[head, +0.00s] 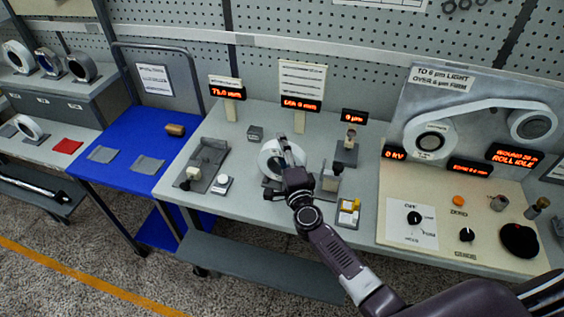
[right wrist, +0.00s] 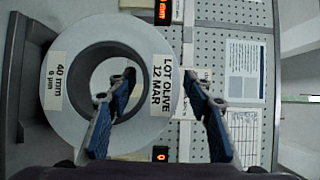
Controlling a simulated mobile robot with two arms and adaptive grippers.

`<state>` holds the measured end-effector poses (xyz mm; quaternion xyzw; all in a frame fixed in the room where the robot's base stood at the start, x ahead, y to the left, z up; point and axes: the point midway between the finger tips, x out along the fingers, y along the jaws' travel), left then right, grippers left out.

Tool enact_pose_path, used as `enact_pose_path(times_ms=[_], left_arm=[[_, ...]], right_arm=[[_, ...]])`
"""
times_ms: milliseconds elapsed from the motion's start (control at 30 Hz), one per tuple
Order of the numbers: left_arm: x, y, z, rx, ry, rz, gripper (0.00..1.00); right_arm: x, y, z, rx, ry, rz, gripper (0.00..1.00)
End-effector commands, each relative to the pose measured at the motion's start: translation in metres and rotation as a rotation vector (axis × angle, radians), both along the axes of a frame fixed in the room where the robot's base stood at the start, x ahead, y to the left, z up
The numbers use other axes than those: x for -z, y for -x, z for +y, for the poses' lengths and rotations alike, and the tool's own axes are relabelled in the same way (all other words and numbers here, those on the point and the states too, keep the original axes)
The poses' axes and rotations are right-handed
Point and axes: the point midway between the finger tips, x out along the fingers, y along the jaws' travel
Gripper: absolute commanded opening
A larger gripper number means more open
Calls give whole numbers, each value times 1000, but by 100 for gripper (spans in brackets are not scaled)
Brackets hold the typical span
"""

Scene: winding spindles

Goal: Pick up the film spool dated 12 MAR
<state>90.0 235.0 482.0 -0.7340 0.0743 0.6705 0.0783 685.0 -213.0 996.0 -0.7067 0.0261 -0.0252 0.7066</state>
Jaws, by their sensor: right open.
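The film spool (head: 267,160), a white ring with a wide hole, is on the grey bench; in the right wrist view the spool (right wrist: 75,125) bears the labels "LOT OLIVE 12 MAR" and "40 mm 6 µm". My right gripper (head: 286,168) is at the spool and hides part of it. In the right wrist view my right gripper (right wrist: 158,80) is open, one finger over the spool's hole and the other beyond its right rim, with the dated label between them. I cannot tell whether the fingers touch the ring. My left gripper is out of view.
Small fixtures, including a grey stand (head: 346,150) and a yellow-topped box (head: 348,211), stand close to the spool. A blue cart (head: 125,178) is at left. Other spools (head: 81,67) rest on the far-left cabinet. A control panel (head: 440,215) is at right.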

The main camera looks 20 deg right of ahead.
Motion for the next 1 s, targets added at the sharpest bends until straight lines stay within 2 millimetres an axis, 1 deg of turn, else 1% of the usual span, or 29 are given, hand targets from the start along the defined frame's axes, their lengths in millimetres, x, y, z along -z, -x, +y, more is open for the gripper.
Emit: enact_pose_path(times_ms=[100,533,1000], left_arm=[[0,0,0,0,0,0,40],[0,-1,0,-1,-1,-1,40],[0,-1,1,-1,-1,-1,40]], right_arm=[[0,0,0,0,0,0,47],[-1,0,0,0,0,-1,0],[-3,-1,0,0,0,-5,0]])
